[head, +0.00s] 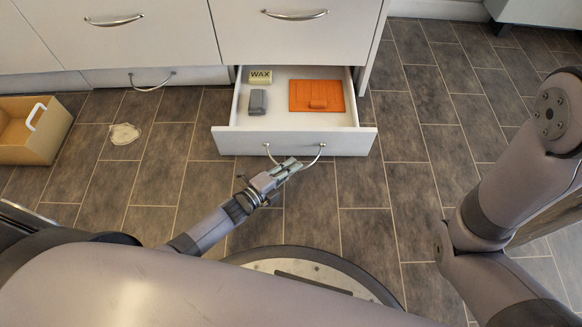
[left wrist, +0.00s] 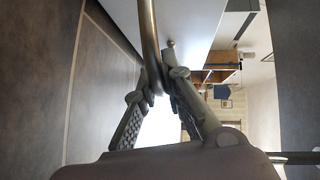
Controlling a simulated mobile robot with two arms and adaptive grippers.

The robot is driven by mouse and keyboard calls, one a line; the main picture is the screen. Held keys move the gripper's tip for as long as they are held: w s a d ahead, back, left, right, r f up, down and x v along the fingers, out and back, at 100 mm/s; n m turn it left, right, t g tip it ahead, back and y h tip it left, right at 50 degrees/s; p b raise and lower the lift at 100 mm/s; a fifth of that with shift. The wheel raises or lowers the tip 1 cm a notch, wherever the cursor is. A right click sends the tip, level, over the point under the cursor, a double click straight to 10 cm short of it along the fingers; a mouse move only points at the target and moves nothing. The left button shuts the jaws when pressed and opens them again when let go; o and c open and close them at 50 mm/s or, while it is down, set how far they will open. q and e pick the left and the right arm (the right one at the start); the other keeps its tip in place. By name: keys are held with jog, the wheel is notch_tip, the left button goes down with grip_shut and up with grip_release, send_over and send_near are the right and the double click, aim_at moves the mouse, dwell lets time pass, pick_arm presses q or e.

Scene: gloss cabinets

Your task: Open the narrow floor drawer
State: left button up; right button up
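The narrow floor drawer (head: 293,142) stands pulled well out of the cabinet base in the head view, with its inside showing. Its curved metal handle (head: 320,158) is on the front panel, and the bar also runs down between my fingers in the left wrist view (left wrist: 149,40). My left gripper (head: 290,167) is at the handle, in front of the panel. In the left wrist view its two fingers (left wrist: 158,88) close in on the bar from both sides. My right arm shows at the right, but its gripper is out of view.
Another floor drawer (head: 115,78) at the left is shut. A tan box (head: 30,130) and a pale patch (head: 124,134) are on the tiles. Floor right of the drawer is clear.

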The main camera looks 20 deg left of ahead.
pick_arm(q)
jog(key=o, duration=0.5)
jog(key=shift+c, duration=0.2)
jog(key=v, duration=1.2)
